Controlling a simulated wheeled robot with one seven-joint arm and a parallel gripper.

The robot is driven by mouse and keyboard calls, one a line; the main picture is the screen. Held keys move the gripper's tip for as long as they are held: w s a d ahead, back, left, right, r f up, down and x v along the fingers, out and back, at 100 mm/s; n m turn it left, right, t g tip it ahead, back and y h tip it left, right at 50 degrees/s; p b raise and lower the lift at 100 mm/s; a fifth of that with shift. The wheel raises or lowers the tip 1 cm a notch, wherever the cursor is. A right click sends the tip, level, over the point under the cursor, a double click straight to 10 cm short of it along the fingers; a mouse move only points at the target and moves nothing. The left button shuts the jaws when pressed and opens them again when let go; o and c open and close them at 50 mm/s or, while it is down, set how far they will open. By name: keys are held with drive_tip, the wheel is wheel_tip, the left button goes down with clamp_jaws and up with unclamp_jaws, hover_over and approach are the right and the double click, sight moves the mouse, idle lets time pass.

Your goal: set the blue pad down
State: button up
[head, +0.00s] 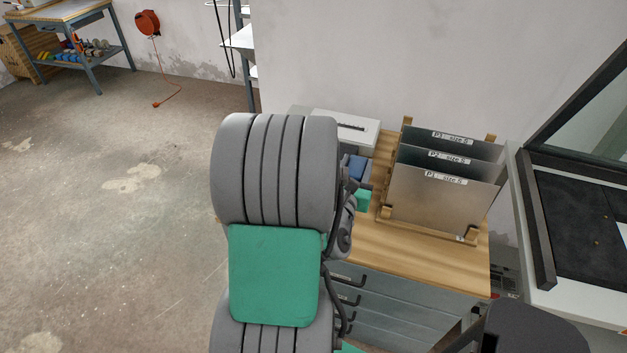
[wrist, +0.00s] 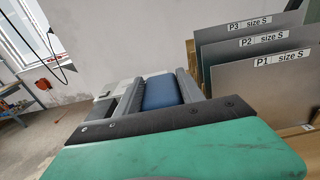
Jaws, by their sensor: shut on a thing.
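The blue pad (head: 356,167) is a small dark blue block above the left part of the wooden worktop (head: 400,247). It also shows in the wrist view (wrist: 161,92), between the grey fingers of my gripper (wrist: 160,86). My gripper (head: 357,166) is shut on it. My arm hides part of the gripper in the head view. The pad's underside is hidden, so I cannot tell whether it touches the worktop.
Metal plates labelled P1 (head: 437,199), P2 and P3 stand in a wooden rack to the right. A light grey box (head: 358,127) with a dark slot stands behind the pad. Bare worktop lies in front of the rack. A dark-bedded machine (head: 575,225) stands at far right.

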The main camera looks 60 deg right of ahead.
drive_tip(key=w+d+f+b, duration=0.1)
drive_tip(key=w+f+b, duration=0.1)
drive_tip(key=w+f, duration=0.1)
drive_tip(key=w+f+b, duration=0.2)
drive_tip(key=w+f, duration=0.1)
drive_tip(key=w, duration=0.1)
drive_tip(key=w+d+f+b, duration=0.1)
drive_tip(key=w+f+b, duration=0.2)
drive_tip(key=w, duration=0.1)
drive_tip(key=shift+w+d, duration=0.2)
drive_tip(key=shift+d, duration=0.15)
wheel_tip(320, 180, down, 3)
drive_tip(key=shift+f+b, duration=0.1)
drive_tip(key=shift+b, duration=0.3)
drive_tip(key=o, duration=1.4)
drive_tip(key=shift+f, duration=0.1)
drive_tip(key=a, duration=0.3)
drive_tip(key=s+a, duration=0.1)
drive_tip(key=a, duration=0.3)
drive_tip(key=a+r+b, duration=0.1)
drive_tip(key=a, duration=0.3)
drive_tip(key=shift+s+a, duration=0.15)
drive_tip(key=shift+s, duration=0.15)
drive_tip(key=shift+s+a, duration=0.15)
drive_tip(key=shift+a, duration=0.15)
